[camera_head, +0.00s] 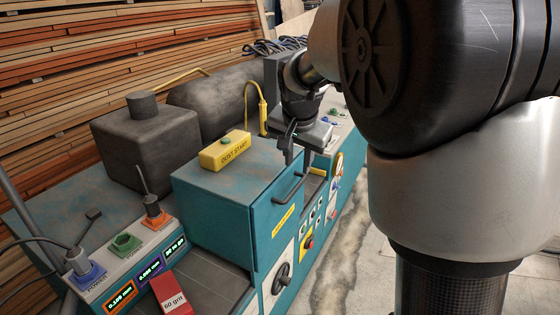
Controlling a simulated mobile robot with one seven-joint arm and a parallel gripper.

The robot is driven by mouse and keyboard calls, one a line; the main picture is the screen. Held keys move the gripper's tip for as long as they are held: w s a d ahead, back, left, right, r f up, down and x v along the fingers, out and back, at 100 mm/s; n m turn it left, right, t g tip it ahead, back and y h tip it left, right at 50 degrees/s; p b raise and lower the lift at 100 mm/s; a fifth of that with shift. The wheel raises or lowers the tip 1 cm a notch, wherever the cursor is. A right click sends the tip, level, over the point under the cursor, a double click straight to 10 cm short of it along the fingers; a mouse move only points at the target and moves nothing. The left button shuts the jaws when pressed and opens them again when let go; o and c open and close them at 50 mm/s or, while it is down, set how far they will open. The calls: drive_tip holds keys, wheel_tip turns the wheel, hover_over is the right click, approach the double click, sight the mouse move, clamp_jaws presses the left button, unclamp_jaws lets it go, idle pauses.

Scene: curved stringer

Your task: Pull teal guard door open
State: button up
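The teal guard door (265,237) is the front panel of a worn teal machine housing in the middle of the view. It looks closed, flush with the housing. A dark bar handle (291,190) stands out from its upper right part, and a yellow label (283,220) sits below the handle. My gripper (297,158) hangs just above and behind the handle, near the housing's upper right edge. Its dark fingers point down, and I cannot tell whether they touch the handle. The finger gap is not clear, and my arm hides part of the scene on the right.
A yellow "DUST START" box (225,150) sits on the housing top. Buttons and a red stop knob (308,243) line the machine's front, with a handwheel (282,278) lower down. A red "60 grit" block (168,292) lies front left. Open floor (345,265) runs along the front.

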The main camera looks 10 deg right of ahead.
sight(297, 186)
drive_tip(key=x, duration=1)
drive_tip(key=shift+f, duration=0.3)
clamp_jaws()
